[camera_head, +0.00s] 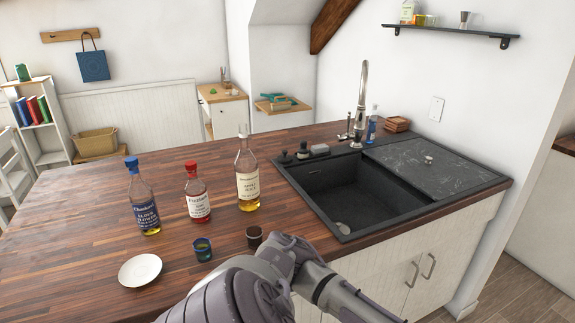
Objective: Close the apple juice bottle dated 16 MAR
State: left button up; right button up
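A tall clear bottle (247,176) with yellow liquid and a cream label stands upright on the wooden counter (95,225). Its label print is too small to read surely, and no coloured cap shows on its pale neck. A bottle with a red cap (197,195) and a bottle with a blue cap (144,203) stand upright to its left. I cannot read a date on any of them. A grey arm link of mine crosses the bottom middle of the view, but neither gripper shows.
A black sink (335,225) with a tall tap (361,100) lies right of the bottles. The counter's left part is clear.

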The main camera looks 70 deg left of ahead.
aim_at(246, 175)
jog(key=u, duration=2.15)
